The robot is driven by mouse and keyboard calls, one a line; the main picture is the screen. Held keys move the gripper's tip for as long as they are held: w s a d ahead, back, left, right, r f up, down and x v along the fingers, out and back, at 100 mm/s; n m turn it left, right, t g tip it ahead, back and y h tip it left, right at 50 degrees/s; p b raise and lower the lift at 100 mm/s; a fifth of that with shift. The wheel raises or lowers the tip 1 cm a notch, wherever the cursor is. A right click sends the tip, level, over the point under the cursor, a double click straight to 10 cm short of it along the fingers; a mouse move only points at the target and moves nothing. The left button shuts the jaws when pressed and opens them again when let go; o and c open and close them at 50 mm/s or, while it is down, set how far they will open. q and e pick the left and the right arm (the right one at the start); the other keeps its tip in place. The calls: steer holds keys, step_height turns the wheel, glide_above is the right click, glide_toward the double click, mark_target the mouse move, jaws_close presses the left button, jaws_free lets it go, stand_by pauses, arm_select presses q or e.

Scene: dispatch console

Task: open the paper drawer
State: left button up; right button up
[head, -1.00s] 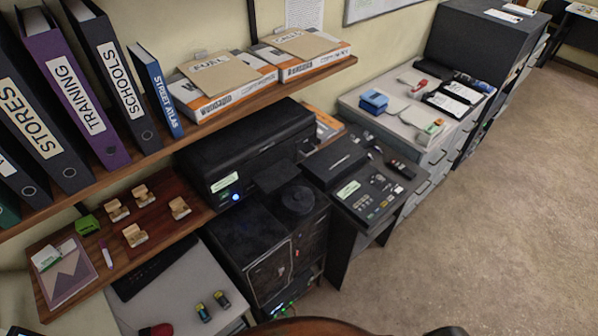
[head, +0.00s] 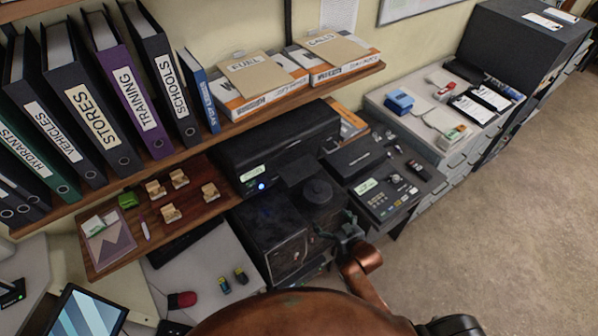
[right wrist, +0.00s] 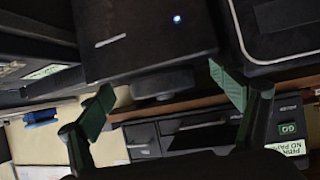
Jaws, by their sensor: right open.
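The black printer (head: 285,140) stands at the right end of the wooden shelf, with a pale label and a blue light on its front. In the right wrist view its dark front (right wrist: 170,137) appears upside down, with a green "GO" panel and a "NO PAPER" label. I cannot tell for sure which front panel is the paper drawer; no drawer looks pulled out. My right gripper (head: 348,232) is in front of and below the printer; in the wrist view its green-padded fingers (right wrist: 165,100) are wide apart and empty. My left gripper is not in view.
A black cabinet (head: 270,235) stands below the shelf, close to my right gripper; a dark box with a blue light (right wrist: 150,35) fills the wrist view's top. Binders (head: 100,100) line the upper shelf (head: 300,100). A black desk unit (head: 390,190) stands right. The floor (head: 510,200) is clear.

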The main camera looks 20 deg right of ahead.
steer(key=w+r, duration=0.1)
steer(key=w+a+r+t+y, duration=0.1)
steer(key=w+r, duration=0.1)
steer(key=w+a+r+t, duration=0.1)
steer(key=r, duration=0.1)
steer(key=shift+w+a+n, duration=0.2)
steer(key=shift+w+n, duration=0.05)
steer(key=shift+n, duration=0.15)
steer(key=w+a+r+y, duration=0.1)
steer(key=w+a+r+t+y, duration=0.1)
steer(key=w+r, duration=0.1)
steer(key=w+r+n+t, duration=0.1)
steer(key=r, duration=0.1)
steer(key=shift+w+a+y, duration=0.35)
steer(key=shift+a+y, duration=0.05)
steer(key=shift+t, duration=0.3)
steer(key=p+x, duration=0.1)
steer(key=x, duration=0.6)
steer(key=shift+w+a+r, duration=0.15)
steer(key=shift+w+a, duration=0.1)
steer(key=shift+w, duration=0.1)
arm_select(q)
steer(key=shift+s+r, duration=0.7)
arm_select(e)
steer(key=shift+c, duration=0.6)
steer(key=c, duration=1.3)
